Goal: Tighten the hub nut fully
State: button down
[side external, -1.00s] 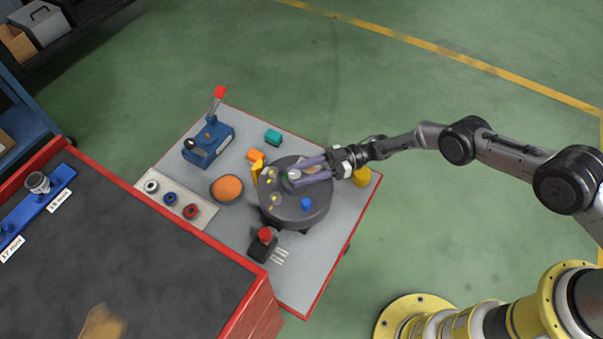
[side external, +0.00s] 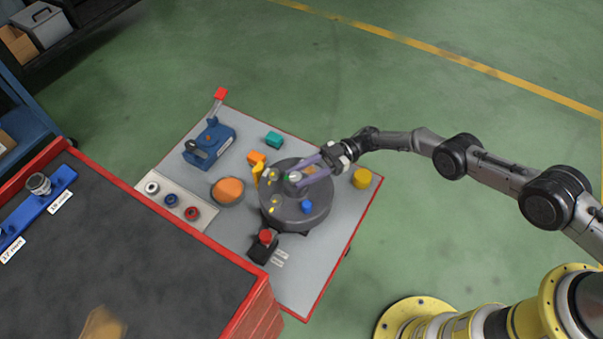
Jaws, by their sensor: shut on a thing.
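The hub nut (side external: 293,177) is a small grey piece with a bit of green, near the middle of a round dark grey turntable (side external: 310,215). My gripper (side external: 299,176) reaches in from the right with two long purple-grey fingers. The fingers are shut on the nut, which is partly hidden between them. A blue piece (side external: 306,206), an orange-yellow pointer (side external: 258,172) and small yellow pieces lie on or at the turntable. I cannot tell how tight the nut sits.
On the grey table (side external: 310,270) are a blue lever device (side external: 210,143), a teal block (side external: 273,139), an orange ball in a dish (side external: 229,190), a yellow cylinder (side external: 362,178), a red button box (side external: 264,245) and a tray of rings (side external: 180,205). A dark workbench (side external: 140,250) stands at left.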

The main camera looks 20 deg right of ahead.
jog(key=shift+a+r, duration=0.1)
jog(key=shift+c, duration=2.4)
grip_release()
jog(key=v, duration=1.3)
jog(key=shift+d, duration=0.4)
jog(key=shift+w, duration=0.1)
